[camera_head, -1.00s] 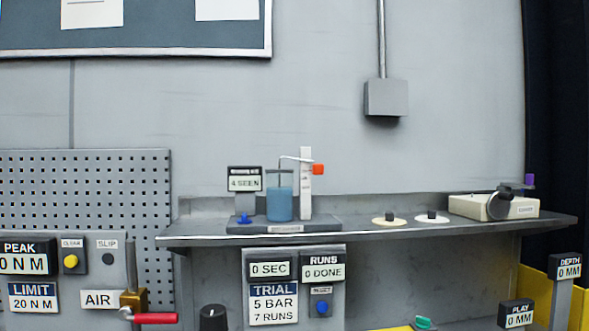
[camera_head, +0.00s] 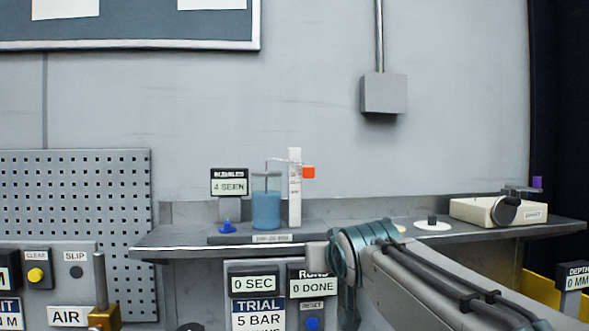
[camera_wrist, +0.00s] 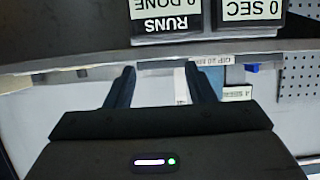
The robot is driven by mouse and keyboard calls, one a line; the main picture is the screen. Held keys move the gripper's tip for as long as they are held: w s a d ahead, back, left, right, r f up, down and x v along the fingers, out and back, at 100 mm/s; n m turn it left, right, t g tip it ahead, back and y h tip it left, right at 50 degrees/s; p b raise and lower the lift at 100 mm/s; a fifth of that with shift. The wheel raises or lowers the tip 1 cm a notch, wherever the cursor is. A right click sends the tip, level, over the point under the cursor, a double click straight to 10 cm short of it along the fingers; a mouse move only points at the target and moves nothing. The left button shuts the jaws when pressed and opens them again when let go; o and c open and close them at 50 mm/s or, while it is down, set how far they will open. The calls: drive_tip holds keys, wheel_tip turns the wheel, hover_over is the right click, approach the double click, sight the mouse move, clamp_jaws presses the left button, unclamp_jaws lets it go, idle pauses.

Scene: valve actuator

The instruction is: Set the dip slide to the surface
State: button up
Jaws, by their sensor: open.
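The dip slide is the orange tab (camera_head: 308,172) on the upright white scale post (camera_head: 295,190), near its top. A thin bent tube runs from the post to a beaker of blue liquid (camera_head: 266,211). They stand on a dark base (camera_head: 225,240) with a label that seems to read DIP 20 MM. In the wrist view, which is upside down, my gripper (camera_wrist: 160,80) is open and empty. The base label (camera_wrist: 212,61) and part of the post lie beyond its fingers. The orange tab is not clearly visible there. My gripper is hidden in the head view.
The grey shelf (camera_head: 175,240) carries a blue button (camera_head: 227,226), a 4 SEEN display (camera_head: 229,185), a white disc (camera_head: 433,225) and a beige box (camera_head: 497,211). Panels reading 0 SEC (camera_head: 254,283) and 0 DONE (camera_head: 312,288) hang below its front edge.

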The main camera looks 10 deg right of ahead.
sight(309, 171)
drive_tip(key=w+r+t, duration=0.3)
drive_tip(key=r+t, duration=0.1)
drive_tip(key=r, duration=1.1)
drive_tip(key=w+p, duration=0.2)
drive_tip(key=w, duration=0.2)
drive_tip(key=w+p, duration=0.2)
drive_tip(key=w, duration=0.2)
drive_tip(key=w+p, duration=0.2)
drive_tip(key=w, duration=0.2)
drive_tip(key=shift+w+a, duration=0.3)
drive_tip(key=shift+w, duration=0.1)
drive_tip(key=shift+w+f, duration=0.1)
drive_tip(key=shift+w, duration=0.35)
